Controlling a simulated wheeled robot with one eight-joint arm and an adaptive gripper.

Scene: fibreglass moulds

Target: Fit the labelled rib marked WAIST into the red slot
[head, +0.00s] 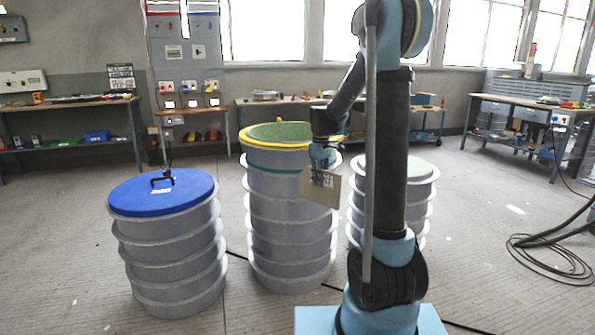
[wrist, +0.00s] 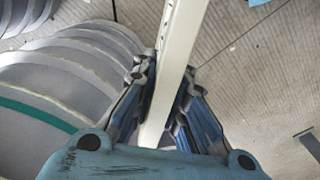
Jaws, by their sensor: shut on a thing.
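My gripper (head: 321,158) is shut on a flat cream rib (head: 329,195), held in front of the upper right side of the middle mould. The rib has dark lettering partly covered by the fingers, and I cannot read it as WAIST or another word. In the wrist view the rib (wrist: 178,50) shows edge-on as a pale strip between the two fingers (wrist: 166,78). The middle mould (head: 290,215) is a tall grey ribbed drum with a yellow rim, green top and teal band. I see no red slot on the moulds in either view.
A shorter grey mould with a blue top (head: 165,192) and a black handle (head: 163,179) stands at left. A mould with a pale green top (head: 423,172) stands at right, partly behind my arm. Workbenches (head: 535,108) line the back. Black hoses (head: 550,250) lie at right.

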